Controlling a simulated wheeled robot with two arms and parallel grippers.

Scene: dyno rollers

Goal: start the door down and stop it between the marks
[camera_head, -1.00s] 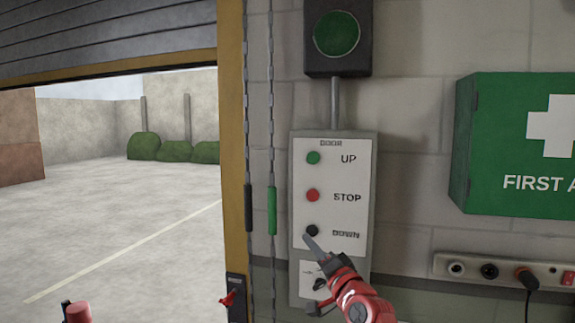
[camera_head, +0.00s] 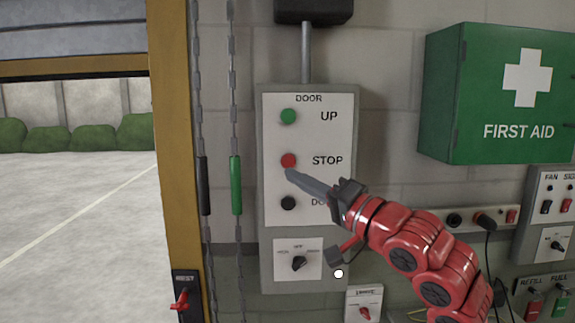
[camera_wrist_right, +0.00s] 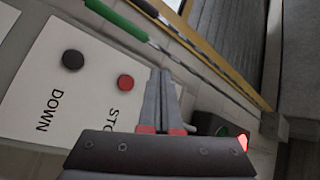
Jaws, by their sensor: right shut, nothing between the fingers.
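The door panel (camera_head: 266,190) has a green UP button (camera_head: 288,116), a red STOP button (camera_head: 288,160) and a black DOWN button (camera_head: 288,203). My right gripper (camera_head: 290,173) is shut and empty, its tips at the lower edge of STOP; touching or just apart, I cannot tell. In the right wrist view the shut fingers (camera_wrist_right: 161,75) lie beside the red STOP button (camera_wrist_right: 125,82), with the black DOWN button (camera_wrist_right: 72,60) further left. The grey roller door (camera_head: 70,40) is partly down, its yellow bottom edge (camera_head: 70,67) above the bushes. I see no marks. My left gripper is out of view.
A yellow door post (camera_head: 176,150) and hanging chains with a black grip (camera_head: 203,185) and a green grip (camera_head: 236,185) stand left of the panel. A rotary switch (camera_head: 299,262) sits below the buttons. A first aid box (camera_head: 490,95) juts out at right.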

